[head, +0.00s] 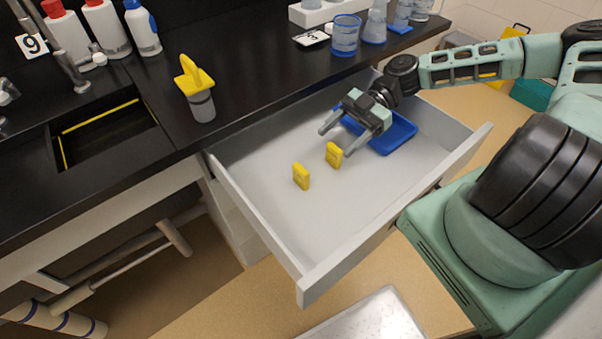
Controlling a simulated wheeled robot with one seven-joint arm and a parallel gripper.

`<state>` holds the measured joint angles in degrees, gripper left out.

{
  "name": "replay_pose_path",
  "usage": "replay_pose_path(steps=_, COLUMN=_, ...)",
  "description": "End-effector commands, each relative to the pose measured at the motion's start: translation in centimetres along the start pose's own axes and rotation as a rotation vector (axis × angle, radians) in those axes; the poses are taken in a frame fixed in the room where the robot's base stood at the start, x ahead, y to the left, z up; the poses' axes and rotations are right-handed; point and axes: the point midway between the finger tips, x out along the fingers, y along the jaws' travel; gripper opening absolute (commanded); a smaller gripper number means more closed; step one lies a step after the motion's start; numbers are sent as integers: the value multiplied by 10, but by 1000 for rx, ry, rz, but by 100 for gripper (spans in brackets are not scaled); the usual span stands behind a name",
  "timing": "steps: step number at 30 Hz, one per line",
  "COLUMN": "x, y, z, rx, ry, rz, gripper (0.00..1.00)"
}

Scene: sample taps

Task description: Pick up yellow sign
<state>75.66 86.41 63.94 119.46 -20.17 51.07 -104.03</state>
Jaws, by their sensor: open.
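Two small yellow upright pieces, which look like small signs, stand in the open white drawer (250,196). The nearer-left yellow sign (301,176) stands near the middle of the drawer floor. The other yellow sign (333,155) stands a little to its right and farther back. Any markings on them are too small to read. My gripper (341,138) is open and empty over the drawer, with its fingers pointing down and left. In the picture its fingertips are just above the right yellow sign; I cannot tell the exact gap.
A blue tray (397,137) lies in the drawer behind my gripper. The drawer walls stand up around it. A grey container with a yellow top (197,88) stands on the black counter (240,72). Bottles (105,27), a sink (105,130) and blue-marked beakers (345,36) line the counter.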

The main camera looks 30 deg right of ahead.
Motion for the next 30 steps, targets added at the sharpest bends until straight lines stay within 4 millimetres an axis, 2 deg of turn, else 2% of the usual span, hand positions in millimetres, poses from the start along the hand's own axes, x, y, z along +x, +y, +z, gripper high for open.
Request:
replay_pose_path(steps=3, x=26, y=-1, z=-2, rx=0, ry=3, rz=-6, gripper=65)
replay_pose_path(steps=9, x=57, y=0, z=-1, rx=1, ry=1, rz=-4, gripper=65)
replay_pose_path(steps=17, x=76, y=2, z=-2, rx=2, ry=1, rz=-3, gripper=65)
replay_pose_path(steps=24, x=110, y=6, z=-2, rx=2, ry=1, rz=-4, gripper=65)
replay_pose_path(steps=30, x=118, y=6, z=0, rx=2, ry=-1, rz=-1, gripper=65)
